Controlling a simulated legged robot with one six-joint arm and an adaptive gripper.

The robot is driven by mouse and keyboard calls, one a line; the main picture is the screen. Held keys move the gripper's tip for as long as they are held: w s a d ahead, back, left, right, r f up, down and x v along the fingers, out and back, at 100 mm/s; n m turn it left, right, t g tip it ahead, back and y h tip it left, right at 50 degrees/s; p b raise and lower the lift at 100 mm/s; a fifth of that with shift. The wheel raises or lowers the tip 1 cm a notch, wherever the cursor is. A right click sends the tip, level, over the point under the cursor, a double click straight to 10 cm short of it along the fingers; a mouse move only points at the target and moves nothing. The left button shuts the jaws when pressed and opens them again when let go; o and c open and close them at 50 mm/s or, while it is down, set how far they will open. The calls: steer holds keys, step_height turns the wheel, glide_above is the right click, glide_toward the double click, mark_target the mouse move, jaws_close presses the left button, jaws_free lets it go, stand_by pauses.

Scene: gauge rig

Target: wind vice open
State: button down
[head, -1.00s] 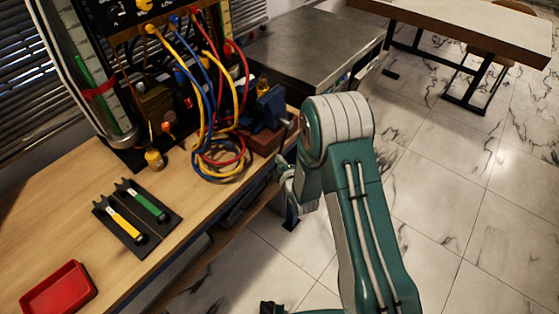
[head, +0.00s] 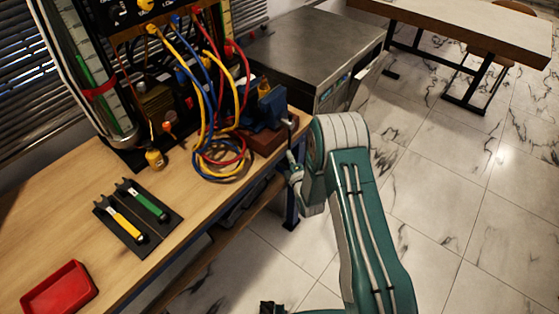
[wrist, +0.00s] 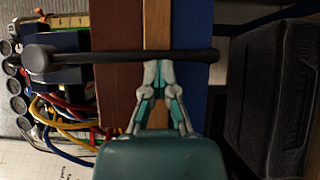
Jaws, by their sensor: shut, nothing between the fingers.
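The blue vice (head: 268,110) sits on a brown block (head: 268,142) at the right end of the bench. In the wrist view, part of the blue vice body (wrist: 68,42) shows at upper left. A dark vice handle (wrist: 110,56) runs across the view, with a round boss near its left end. My gripper (wrist: 158,66) is shut and empty. Its fingertips are at the handle bar's lower edge in the picture, right of the boss; I cannot tell whether they touch it. In the head view my gripper (head: 291,158) is beside the bench edge, just below the vice.
Blue, yellow and red hoses (head: 215,150) hang beside the vice. Two tools (head: 125,222) lie on dark holders and a red tray (head: 58,288) is at the bench's near left. A metal cabinet (head: 315,50) stands behind. A black case (wrist: 275,100) shows in the wrist view.

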mark_target(293, 140)
steer(key=w+n, duration=0.1)
steer(key=w+d+n+t+y, duration=0.1)
steer(key=n, duration=0.1)
steer(key=w+d+n+t, duration=0.1)
steer(key=shift+w+d+y, duration=0.15)
steer(key=shift+w+y, duration=0.25)
steer(key=shift+w+d+r+n, duration=0.15)
steer(key=shift+w+d+r, duration=0.15)
steer(key=shift+w+d, duration=0.25)
steer(key=shift+w+d+r+n, duration=0.15)
steer(key=shift+w+d+r, duration=0.15)
steer(key=shift+w+d, duration=0.2)
